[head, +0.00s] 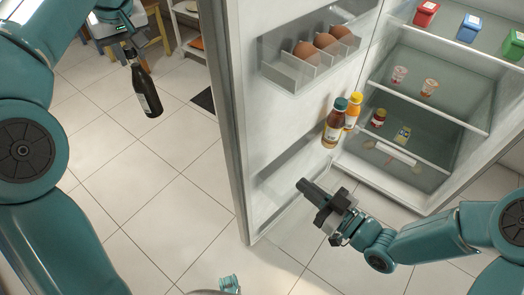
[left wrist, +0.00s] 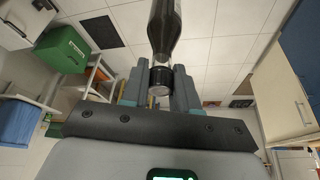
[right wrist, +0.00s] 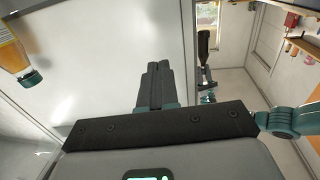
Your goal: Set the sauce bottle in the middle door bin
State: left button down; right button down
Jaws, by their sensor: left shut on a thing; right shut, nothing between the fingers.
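A dark sauce bottle (head: 146,92) with a pale label hangs, slightly tilted, over the floor at the upper left of the head view. My left gripper (head: 128,45) is shut on its neck near the cap; the bottle's dark neck and cap also show between the fingers in the left wrist view (left wrist: 162,60). The right wrist view also shows the bottle (right wrist: 203,42). The open fridge door carries an egg bin (head: 282,75) and a clear bin (head: 285,172) below it. My right gripper (head: 306,187) is shut and empty in front of the lower bin.
The fridge shelves (head: 450,105) hold cups, jars and boxes. The door's outer edge (head: 228,110) stands between the held bottle and the bins.

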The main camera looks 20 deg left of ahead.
aim_at(258, 149)
pick_arm(q)
jog(key=shift+d+f+b, duration=0.2)
jog(key=shift+f+b, duration=0.45)
jog(key=shift+b, duration=0.1)
pick_arm(e)
jog(key=x, duration=1.3)
jog(key=shift+a, duration=0.15)
pick_arm(q)
jog(key=shift+s, duration=0.1)
pick_arm(e)
jog(key=shift+a, duration=0.1)
